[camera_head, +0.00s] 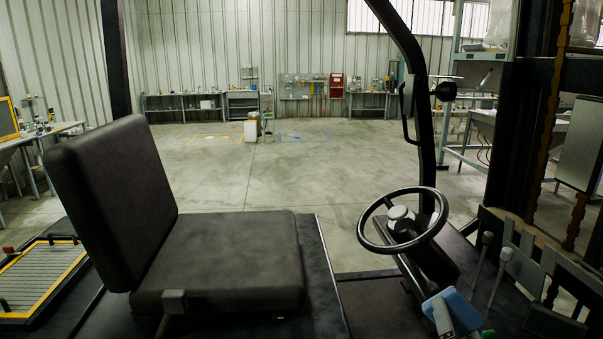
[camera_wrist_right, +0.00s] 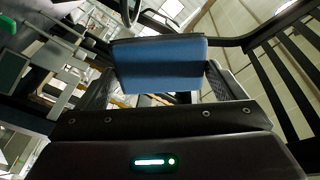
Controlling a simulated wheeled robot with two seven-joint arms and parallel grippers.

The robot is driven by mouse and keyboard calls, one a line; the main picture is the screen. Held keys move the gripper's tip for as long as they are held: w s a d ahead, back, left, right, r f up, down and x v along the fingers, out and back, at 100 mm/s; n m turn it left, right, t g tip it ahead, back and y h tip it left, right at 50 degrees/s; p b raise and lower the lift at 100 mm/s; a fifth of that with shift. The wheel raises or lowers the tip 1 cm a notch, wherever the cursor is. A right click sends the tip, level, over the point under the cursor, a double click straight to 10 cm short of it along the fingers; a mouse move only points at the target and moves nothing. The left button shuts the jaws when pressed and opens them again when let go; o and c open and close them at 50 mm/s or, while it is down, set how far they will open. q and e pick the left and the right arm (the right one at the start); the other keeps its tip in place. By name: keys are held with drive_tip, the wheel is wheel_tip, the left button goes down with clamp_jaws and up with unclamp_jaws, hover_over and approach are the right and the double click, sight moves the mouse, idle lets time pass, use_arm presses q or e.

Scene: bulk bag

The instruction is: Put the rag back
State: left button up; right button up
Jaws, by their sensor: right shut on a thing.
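A blue rag (camera_head: 462,310) shows at the lower right of the head view, in front of the forklift's steering wheel console. It also shows in the right wrist view (camera_wrist_right: 160,62), spread flat across the gap between the fingers. My right gripper (camera_wrist_right: 162,75) is shut on the rag, with a dark finger on each side. In the head view little of this gripper can be made out. My left gripper is not in view.
A forklift seat (camera_head: 215,265) fills the lower left. The steering wheel (camera_head: 403,220), thin levers (camera_head: 502,262) and mast (camera_head: 550,120) stand close on the right. Open concrete floor (camera_head: 290,170) lies beyond, with workbenches (camera_head: 185,102) along the far wall.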

drive_tip(key=s+a+f+n+y, duration=0.2)
drive_tip(key=s+a+f+y, duration=0.15)
drive_tip(key=s+f, duration=0.2)
drive_tip(key=s+a+f+n+y, duration=0.2)
drive_tip(key=s+a+f+y, duration=0.15)
drive_tip(key=f, duration=0.35)
wheel_tip(320, 180, down, 12)
drive_tip(key=m+h+b, duration=0.2)
drive_tip(key=h+b, duration=0.2)
drive_tip(key=b, duration=0.8)
drive_tip(key=shift+w+d+r+b, duration=0.15)
drive_tip(key=shift+w+r+b, duration=0.1)
drive_tip(key=shift+w+b, duration=0.2)
